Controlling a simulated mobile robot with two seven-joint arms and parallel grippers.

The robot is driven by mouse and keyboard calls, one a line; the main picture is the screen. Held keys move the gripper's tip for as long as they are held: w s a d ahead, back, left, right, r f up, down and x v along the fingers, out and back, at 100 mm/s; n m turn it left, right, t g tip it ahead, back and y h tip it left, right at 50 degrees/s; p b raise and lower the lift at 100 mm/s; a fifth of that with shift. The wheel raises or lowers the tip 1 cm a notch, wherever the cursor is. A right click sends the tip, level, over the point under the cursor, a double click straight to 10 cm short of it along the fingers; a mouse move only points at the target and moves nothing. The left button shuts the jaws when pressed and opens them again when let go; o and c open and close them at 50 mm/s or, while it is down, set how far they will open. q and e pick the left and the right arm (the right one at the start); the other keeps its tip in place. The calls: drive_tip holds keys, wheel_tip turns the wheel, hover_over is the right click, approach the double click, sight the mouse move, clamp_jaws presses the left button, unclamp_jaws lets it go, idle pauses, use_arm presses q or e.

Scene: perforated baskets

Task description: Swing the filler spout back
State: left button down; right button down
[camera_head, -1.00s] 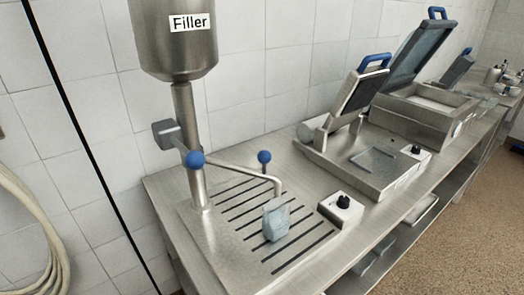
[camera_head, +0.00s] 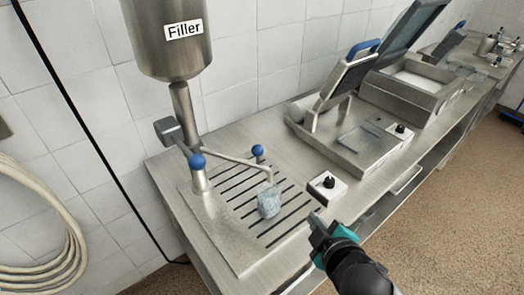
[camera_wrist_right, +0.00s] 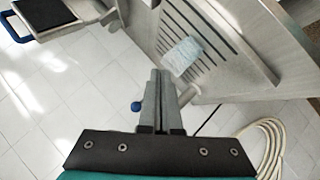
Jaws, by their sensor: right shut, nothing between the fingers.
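The filler (camera_head: 170,45) is a steel hopper on a post at the left end of the bench. Its thin spout (camera_head: 228,161) reaches right from the post, and its bent tip is over a small pale blue bag (camera_head: 269,201) on the slotted drip plate (camera_head: 217,218). Blue ball knobs show near the post (camera_head: 197,161) and behind the spout (camera_head: 258,151). My right gripper (camera_head: 316,219) is shut and empty, in front of the plate's right side, apart from the spout. In the right wrist view its fingers (camera_wrist_right: 160,75) are together, with the bag (camera_wrist_right: 181,57) beyond. My left gripper is not in view.
A control box with a black knob (camera_head: 327,187) stands right of the plate. Open-lidded machines (camera_head: 360,140) fill the bench farther right. A coiled hose (camera_head: 40,235) hangs on the left wall. Open floor lies in front of the bench.

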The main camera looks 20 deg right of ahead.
drive_tip(key=w+a+r+n+t+y, duration=0.3)
drive_tip(key=a+r+n+t+y, duration=0.1)
drive_tip(key=n, duration=0.7)
wheel_tip(320, 180, up, 4)
drive_tip(key=a+y, duration=0.1)
drive_tip(key=y, duration=0.1)
drive_tip(key=shift+a+f+y, duration=0.2)
drive_tip(key=shift+a+y, duration=0.1)
drive_tip(key=shift+a, duration=0.1)
drive_tip(key=p, duration=0.2)
approach(253, 152)
drive_tip(key=w+a, duration=0.2)
drive_tip(key=a, duration=0.2)
drive_tip(key=shift+w+d+f, duration=0.25)
drive_tip(key=shift+w+d, duration=0.25)
drive_tip(key=shift+w, duration=0.35)
drive_tip(key=shift+w+d+f, duration=0.25)
drive_tip(key=shift+w+d, duration=0.25)
drive_tip(key=shift+w, duration=0.35)
drive_tip(key=shift+d, duration=0.15)
